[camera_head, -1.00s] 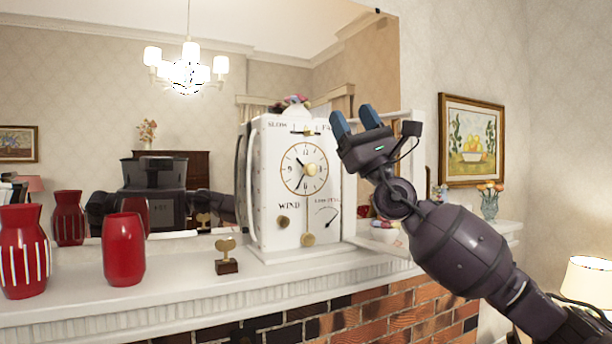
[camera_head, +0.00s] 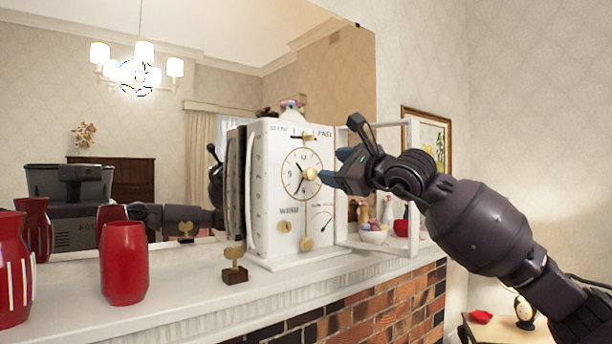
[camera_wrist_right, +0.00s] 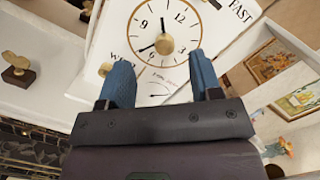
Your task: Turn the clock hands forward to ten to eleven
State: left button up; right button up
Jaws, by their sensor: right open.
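The white clock (camera_head: 268,190) stands on the mantel, its round dial (camera_head: 290,190) facing me. A round pale brass knob (camera_head: 310,173) sits at the dial's centre; it also shows in the right wrist view (camera_wrist_right: 165,44). One dark hand points down-left, near seven; the other points up-left, between ten and eleven. My right gripper (camera_head: 338,166) is just right of the knob, open. In the right wrist view my blue fingers (camera_wrist_right: 160,80) are spread apart below the knob, with nothing between them. Whether they touch the dial cannot be told. My left gripper is not directly in view.
A white-framed door (camera_head: 413,190) stands open right of the clock. A brass key on a dark block (camera_head: 235,276) stands left of it. Red vases (camera_head: 124,265) stand further left on the mantel (camera_head: 200,290). A bowl (camera_head: 373,236) is at right. A mirror is behind.

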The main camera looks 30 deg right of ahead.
aim_at(312, 174)
jog(key=w+m, duration=0.1)
jog(key=w, duration=0.2)
jog(key=w+f+h+p, duration=0.1)
jog(key=w, duration=0.2)
jog(key=w+d+m, duration=0.1)
jog(key=w, duration=0.2)
jog(key=shift+w+f+m+g+p, duration=0.2)
jog(key=shift+w+m+g+p, duration=0.1)
jog(key=shift+g+p, duration=0.1)
pick_arm(q)
jog(key=shift+d+r, duration=0.25)
jog(key=shift+r, duration=0.75)
pick_arm(e)
jog(key=shift+w+f, duration=0.1)
jog(key=shift+w, duration=0.55)
